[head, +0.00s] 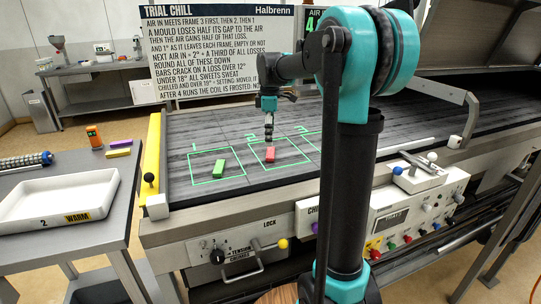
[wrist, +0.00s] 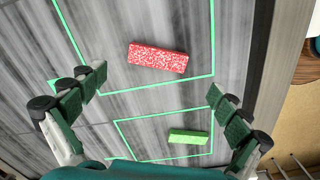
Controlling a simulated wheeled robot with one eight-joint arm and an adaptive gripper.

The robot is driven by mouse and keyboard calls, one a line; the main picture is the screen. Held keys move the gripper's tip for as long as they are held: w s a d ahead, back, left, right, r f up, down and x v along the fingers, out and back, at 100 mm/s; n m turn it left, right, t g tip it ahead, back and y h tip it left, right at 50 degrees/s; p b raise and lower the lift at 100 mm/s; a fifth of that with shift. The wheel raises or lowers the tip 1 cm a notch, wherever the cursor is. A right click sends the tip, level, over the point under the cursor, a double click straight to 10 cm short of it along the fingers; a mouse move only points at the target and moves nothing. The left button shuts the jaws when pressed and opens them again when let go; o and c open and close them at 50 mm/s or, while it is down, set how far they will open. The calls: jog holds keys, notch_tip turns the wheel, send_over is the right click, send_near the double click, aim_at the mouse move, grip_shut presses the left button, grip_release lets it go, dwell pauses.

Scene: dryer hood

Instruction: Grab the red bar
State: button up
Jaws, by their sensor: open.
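The red bar (head: 270,155) lies on the grey belt inside a green-outlined frame, near the middle of the head view. In the wrist view the red bar (wrist: 158,58) has a pale speckled pattern and lies ahead of the fingertips, above centre. My gripper (head: 268,130) hangs over the belt just above the red bar in the head view. In the wrist view my gripper (wrist: 160,92) is open, its fingers wide apart with nothing between them. A green bar (head: 219,168) lies in the frame to the left; it also shows in the wrist view (wrist: 188,136).
A yellow rail (head: 153,155) edges the belt at left. A white tray (head: 60,198) marked "2 WARM" stands on the left table, near purple and yellow bars. A sign (head: 215,50) stands behind the belt. A control panel (head: 400,215) is at front right. The belt around the bars is clear.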

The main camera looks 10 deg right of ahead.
aim_at(271, 152)
jog(key=shift+w+d+f, duration=0.15)
jog(key=shift+f, duration=2.55)
jog(key=shift+c, duration=0.5)
jog(key=c, duration=1.1)
jog(key=shift+r, duration=0.1)
